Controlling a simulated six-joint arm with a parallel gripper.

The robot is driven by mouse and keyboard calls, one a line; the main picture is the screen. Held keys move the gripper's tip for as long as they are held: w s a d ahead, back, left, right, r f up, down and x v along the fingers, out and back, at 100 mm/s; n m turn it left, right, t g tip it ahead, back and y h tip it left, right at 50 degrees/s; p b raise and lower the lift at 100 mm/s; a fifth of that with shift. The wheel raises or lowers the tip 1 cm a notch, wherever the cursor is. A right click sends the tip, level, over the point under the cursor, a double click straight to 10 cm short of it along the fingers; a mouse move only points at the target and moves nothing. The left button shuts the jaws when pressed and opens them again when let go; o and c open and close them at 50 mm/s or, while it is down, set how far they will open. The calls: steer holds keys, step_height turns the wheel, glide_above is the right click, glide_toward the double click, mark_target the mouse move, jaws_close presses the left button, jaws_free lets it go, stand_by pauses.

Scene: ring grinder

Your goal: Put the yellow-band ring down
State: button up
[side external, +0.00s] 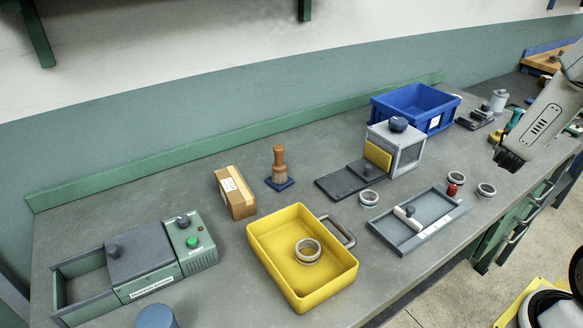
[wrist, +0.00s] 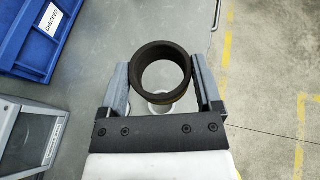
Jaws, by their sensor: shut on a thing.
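In the wrist view the yellow-band ring (wrist: 137,68) looks dark, with a thin yellowish edge low on its right side. My gripper (wrist: 160,64) is shut on it, one finger on each side. The ring is up above the bench, its opening facing the camera. In the side view my gripper (side external: 508,160) is at the upper right, over the bench's right part; the held ring cannot be made out there. A pale round thing shows partly behind the held ring in the wrist view.
A yellow tray (side external: 258,243) holds one ring (side external: 297,252). Other rings (side external: 369,204) (side external: 456,183) (side external: 486,194) stand on the bench near a grey tray (side external: 388,233). A blue bin (side external: 400,107) and a grey box (side external: 408,157) stand behind. The bench's front edge drops to the floor.

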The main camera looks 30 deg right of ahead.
steer(key=w+d+f, duration=0.4)
steer(key=w+d, duration=0.2)
glide_above(476, 169)
steer(key=f, duration=0.4)
steer(key=shift+s+a+f, duration=0.25)
steer(key=shift+s+a, duration=0.1)
steer(key=shift+s, duration=0.05)
steer(key=shift+w+d+f, duration=0.2)
steer(key=shift+w+f, duration=0.1)
steer(key=shift+f, duration=0.05)
steer(key=shift+w+d+f, duration=0.2)
steer(key=shift+f, duration=1.65)
steer(key=shift+f, duration=0.1)
steer(key=o, duration=1.2)
